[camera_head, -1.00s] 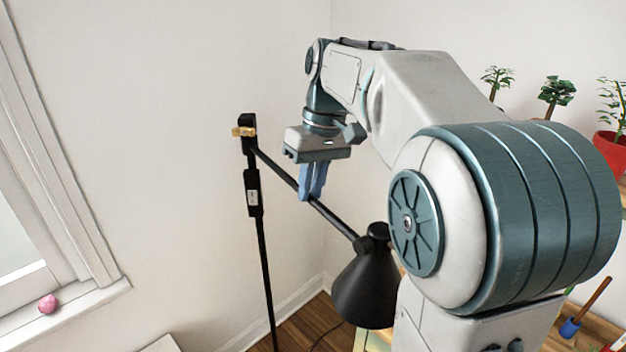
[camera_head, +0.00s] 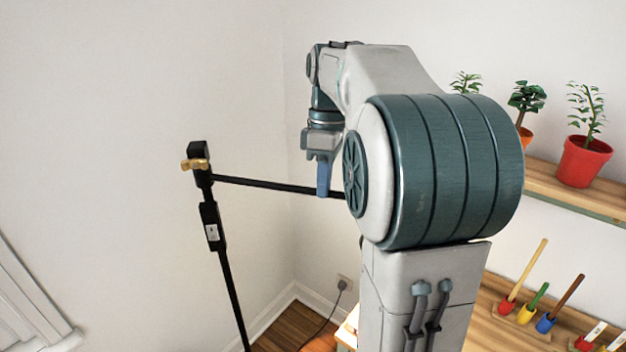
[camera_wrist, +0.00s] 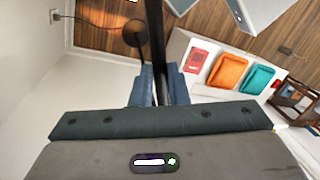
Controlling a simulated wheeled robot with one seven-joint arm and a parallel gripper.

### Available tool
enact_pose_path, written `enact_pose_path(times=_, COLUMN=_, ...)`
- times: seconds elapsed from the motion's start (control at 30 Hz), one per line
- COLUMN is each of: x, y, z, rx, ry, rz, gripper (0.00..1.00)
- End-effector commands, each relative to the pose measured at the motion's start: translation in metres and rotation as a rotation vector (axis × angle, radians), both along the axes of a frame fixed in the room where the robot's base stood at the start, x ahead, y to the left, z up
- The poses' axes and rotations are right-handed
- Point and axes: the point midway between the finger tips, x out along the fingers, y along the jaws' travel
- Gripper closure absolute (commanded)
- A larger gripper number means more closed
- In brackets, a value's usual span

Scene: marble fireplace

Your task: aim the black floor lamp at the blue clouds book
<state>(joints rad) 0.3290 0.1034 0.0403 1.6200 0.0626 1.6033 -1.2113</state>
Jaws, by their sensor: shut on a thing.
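The black floor lamp (camera_head: 216,250) stands at the left in the head view, its pole slightly tilted in the picture, with a brass-coloured knob (camera_head: 196,164) near the top. Its thin black arm (camera_head: 265,184) runs nearly level to the right and passes behind my arm; the lampshade is hidden there. My gripper (camera_head: 323,188) is shut on the lamp arm, its blue fingers pointing down. In the wrist view the dark rod (camera_wrist: 155,40) runs between the fingers (camera_wrist: 160,88). I cannot make out the blue clouds book in either view.
Potted plants (camera_head: 584,160) stand on a wooden shelf (camera_head: 560,192) at the right, above another surface with several brushes (camera_head: 546,322). A window frame (camera_head: 30,300) is at lower left. In the wrist view, a white unit (camera_wrist: 185,50) holds red, orange and teal items (camera_wrist: 228,72).

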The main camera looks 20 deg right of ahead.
Motion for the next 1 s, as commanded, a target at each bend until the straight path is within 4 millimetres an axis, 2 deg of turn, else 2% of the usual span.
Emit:
enact_pose_path(times=0.47, x=0.002, y=-0.003, z=0.001, rx=0.004, ry=-0.008, rz=0.005, gripper=1.0)
enact_pose_path(times=0.5, x=0.002, y=-0.003, z=0.001, rx=0.004, ry=-0.008, rz=0.005, gripper=0.75)
enact_pose_path(times=0.53, x=0.002, y=-0.003, z=0.001, rx=0.004, ry=-0.008, rz=0.005, gripper=0.66)
enact_pose_path(times=0.83, x=0.001, y=-0.004, z=0.001, rx=0.003, ry=-0.003, rz=0.004, gripper=0.64)
enact_pose_path(times=1.0, x=0.004, y=-0.005, z=0.012, rx=0.002, ry=-0.005, rz=0.005, gripper=0.64)
